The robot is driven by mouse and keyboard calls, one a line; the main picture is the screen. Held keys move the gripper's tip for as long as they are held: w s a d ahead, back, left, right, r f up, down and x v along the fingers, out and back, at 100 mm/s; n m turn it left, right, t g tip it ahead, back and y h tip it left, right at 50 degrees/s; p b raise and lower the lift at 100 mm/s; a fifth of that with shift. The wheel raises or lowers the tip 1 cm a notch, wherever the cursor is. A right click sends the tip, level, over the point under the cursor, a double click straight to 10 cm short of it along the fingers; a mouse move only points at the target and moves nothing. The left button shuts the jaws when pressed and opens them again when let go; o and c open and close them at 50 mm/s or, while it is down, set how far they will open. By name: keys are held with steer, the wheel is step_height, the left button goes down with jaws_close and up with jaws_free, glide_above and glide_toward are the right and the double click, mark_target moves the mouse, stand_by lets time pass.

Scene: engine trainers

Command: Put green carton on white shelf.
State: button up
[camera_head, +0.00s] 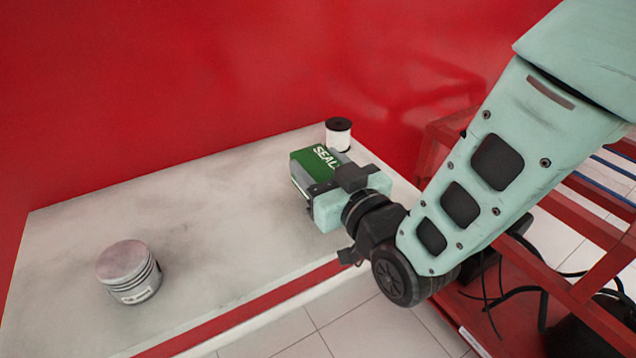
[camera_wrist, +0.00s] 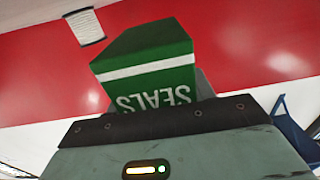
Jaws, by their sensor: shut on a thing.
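The green carton (camera_head: 317,162), lettered "SEALS", is at the right part of the white shelf (camera_head: 200,212) in the head view. My gripper (camera_head: 309,190) is shut on it from the front right. The carton (camera_wrist: 147,65) fills the middle of the wrist view, with its lettering upside down. My gripper body (camera_wrist: 170,145) hides its near part. I cannot tell whether the carton touches the shelf surface or is held just above it.
A white spool with a dark top (camera_head: 338,133) stands close behind the carton. A grey piston (camera_head: 128,271) stands at the shelf's front left. The middle of the shelf is clear. A red wall (camera_head: 150,80) rises behind it, and a red metal frame (camera_head: 590,225) is at the right.

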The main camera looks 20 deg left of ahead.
steer(key=shift+f, duration=1.8)
steer(key=shift+f, duration=0.2)
steer(key=o, duration=1.2)
